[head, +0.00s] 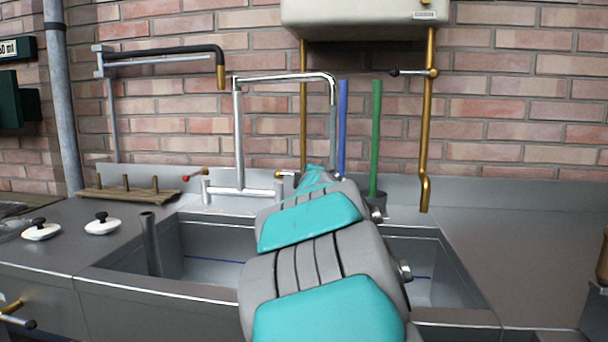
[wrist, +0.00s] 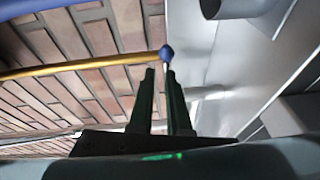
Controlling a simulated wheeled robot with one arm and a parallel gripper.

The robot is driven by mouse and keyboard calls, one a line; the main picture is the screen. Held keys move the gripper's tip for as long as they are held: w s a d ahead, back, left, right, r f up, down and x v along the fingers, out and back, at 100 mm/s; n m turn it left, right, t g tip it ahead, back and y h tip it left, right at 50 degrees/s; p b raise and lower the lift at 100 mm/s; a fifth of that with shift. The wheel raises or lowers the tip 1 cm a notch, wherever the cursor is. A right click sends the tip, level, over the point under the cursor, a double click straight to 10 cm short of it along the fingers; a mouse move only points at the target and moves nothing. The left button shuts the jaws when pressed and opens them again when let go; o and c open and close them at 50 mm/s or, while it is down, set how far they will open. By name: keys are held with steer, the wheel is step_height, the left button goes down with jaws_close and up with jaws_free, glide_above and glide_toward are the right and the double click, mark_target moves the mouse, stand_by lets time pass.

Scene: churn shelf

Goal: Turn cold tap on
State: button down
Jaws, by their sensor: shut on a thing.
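The cold tap lever shows in the wrist view as a blue ball tip (wrist: 166,52) on a thin stem. My gripper (wrist: 161,72) has its two dark fingers closed around the stem, just below the ball. In the head view, my grey and teal arm reaches over the sink to the tap and hides the gripper and most of the cold side. The chrome mixer tap (head: 239,140) stands behind the sink with a tall bent spout. A red-tipped lever (head: 196,174) is on its left side. I cannot see water coming from the spout.
The steel sink (head: 205,240) lies under my arm, with a grey standing pipe (head: 150,245) at its left. A blue rod (head: 342,125) and a green rod (head: 376,135) stand close right of the tap. A brass pipe (head: 427,130) hangs farther right.

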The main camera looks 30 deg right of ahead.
steer(key=shift+s+d+f, duration=0.15)
steer(key=shift+d+f, duration=0.05)
steer(key=shift+f, duration=0.15)
steer(key=v, duration=0.7)
steer(key=shift+s+a+r+b, duration=0.25)
steer(key=shift+a+r+b, duration=0.05)
steer(key=shift+a+r, duration=0.1)
